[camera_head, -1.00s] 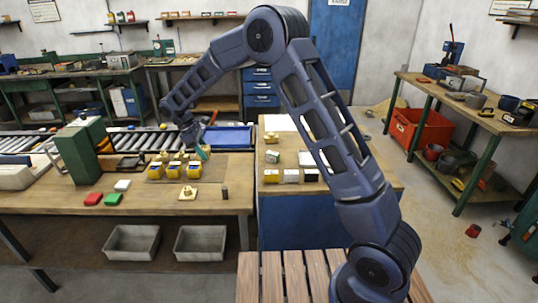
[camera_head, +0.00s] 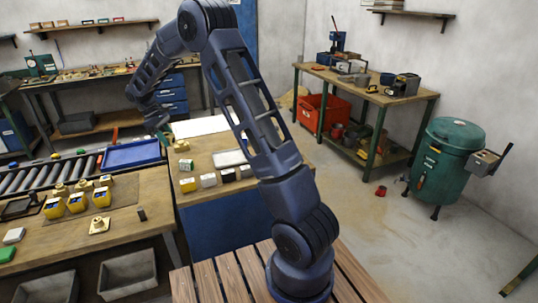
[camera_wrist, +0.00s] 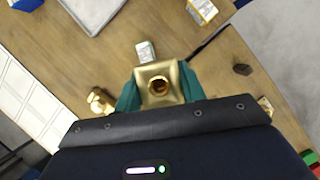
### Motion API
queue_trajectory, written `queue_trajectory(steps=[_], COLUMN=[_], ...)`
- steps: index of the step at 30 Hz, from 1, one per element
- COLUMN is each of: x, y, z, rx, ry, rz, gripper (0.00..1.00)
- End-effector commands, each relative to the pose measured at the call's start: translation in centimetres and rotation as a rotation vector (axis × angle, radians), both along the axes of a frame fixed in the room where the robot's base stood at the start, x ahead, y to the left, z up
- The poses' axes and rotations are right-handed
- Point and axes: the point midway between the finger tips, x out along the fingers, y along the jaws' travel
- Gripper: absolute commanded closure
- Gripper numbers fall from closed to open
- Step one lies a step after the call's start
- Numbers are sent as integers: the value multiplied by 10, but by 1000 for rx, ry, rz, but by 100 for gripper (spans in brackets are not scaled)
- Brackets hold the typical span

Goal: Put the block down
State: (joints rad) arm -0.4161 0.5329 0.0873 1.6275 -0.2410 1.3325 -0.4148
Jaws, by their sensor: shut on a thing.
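My gripper (camera_wrist: 158,92) shows in the wrist view with its green fingers on both sides of a brass block (camera_wrist: 158,84) with a round hole in its top face. The fingers are shut on the block. The block is above a wooden tabletop (camera_wrist: 150,22); I cannot tell the gap below it. In the head view my gripper's fingers and the block are too small and dark to make out, near the back left of the middle table (camera_head: 207,150).
A small pale block (camera_wrist: 146,50) lies just beyond the held block. A brass fitting (camera_wrist: 101,100) is to the left, a dark block (camera_wrist: 242,69) to the right. Several blocks, including a yellow one (camera_head: 188,185), line the middle table's front. A blue tray (camera_head: 130,154) is left.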

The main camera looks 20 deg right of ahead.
Motion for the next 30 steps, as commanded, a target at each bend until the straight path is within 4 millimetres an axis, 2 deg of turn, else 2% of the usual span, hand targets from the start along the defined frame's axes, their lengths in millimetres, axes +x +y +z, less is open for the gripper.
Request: queue_trajectory(steps=[1,6,15,23,30], x=[7,22,36,35,23], y=[-19,-77,-181,-270,-350], z=[3,10,22,32,42], rx=[1,2,1,1,1], ry=[-2,-4,-3,-1,0], rz=[-42,-170,-396,-592,-773], gripper=[100,100,100,100,100])
